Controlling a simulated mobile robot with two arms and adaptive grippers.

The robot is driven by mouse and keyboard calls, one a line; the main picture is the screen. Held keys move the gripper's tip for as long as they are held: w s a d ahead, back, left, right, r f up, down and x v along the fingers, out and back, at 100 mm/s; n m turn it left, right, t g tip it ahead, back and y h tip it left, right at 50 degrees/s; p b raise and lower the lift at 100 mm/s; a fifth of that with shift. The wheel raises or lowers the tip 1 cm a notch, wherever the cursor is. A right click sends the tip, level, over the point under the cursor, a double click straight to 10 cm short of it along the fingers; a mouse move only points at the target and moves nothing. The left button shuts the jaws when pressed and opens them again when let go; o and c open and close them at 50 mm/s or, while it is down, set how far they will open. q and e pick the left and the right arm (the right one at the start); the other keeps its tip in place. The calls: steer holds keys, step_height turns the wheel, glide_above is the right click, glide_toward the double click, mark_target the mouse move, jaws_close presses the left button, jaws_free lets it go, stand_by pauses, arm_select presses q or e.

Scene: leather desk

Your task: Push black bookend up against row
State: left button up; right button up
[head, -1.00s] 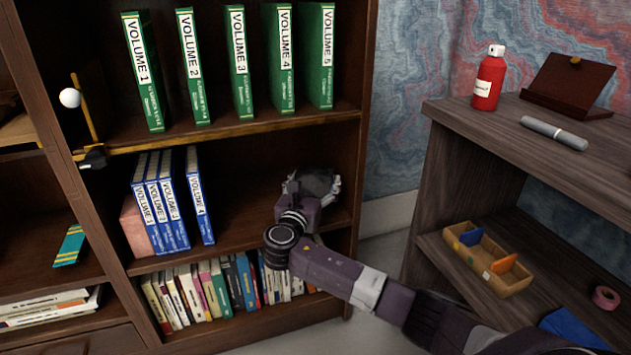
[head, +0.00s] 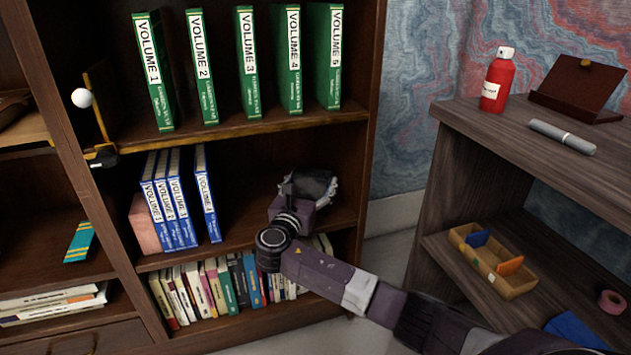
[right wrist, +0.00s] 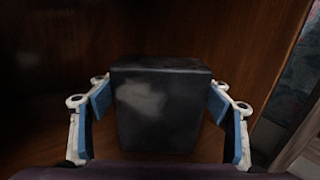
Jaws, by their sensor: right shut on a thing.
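The black bookend (right wrist: 160,110) is a dark block between the finger pads of my right gripper (right wrist: 160,105), which is shut on it. In the head view my right gripper (head: 308,188) is over the right part of the middle shelf, and it partly hides the bookend. The row of blue volumes (head: 172,205) stands at the left of that shelf, against a pink block (head: 145,224). Volume 4 (head: 207,200) stands slightly tilted, with a gap between it and the other three. Clear shelf lies between Volume 4 and my right gripper. My left gripper is not in view.
Green volumes (head: 247,70) stand on the shelf above. Mixed books (head: 225,285) fill the shelf below. The bookcase side wall is close on the right. A side desk (head: 470,115) with a red bottle (head: 497,80) and a divided tray (head: 493,262) stands further right.

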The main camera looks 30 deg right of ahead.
mark_target(298, 185)
steer(key=shift+w+a, duration=0.25)
steer(key=shift+a, duration=0.7)
steer(key=shift+a, duration=0.15)
steer(key=shift+w+a+p, duration=0.15)
steer(key=shift+a+p, duration=0.15)
steer(key=shift+a, duration=0.2)
steer(key=shift+a, duration=0.25)
steer(key=shift+w+a, duration=0.25)
steer(key=shift+a, duration=0.55)
steer(key=shift+w+a, duration=0.2)
steer(key=shift+a, duration=0.55)
steer(key=shift+a, duration=0.15)
steer(key=shift+w+a, duration=0.25)
steer(key=shift+a, duration=0.6)
steer(key=shift+w+a, duration=0.2)
steer(key=shift+a, duration=0.65)
steer(key=shift+a, duration=0.1)
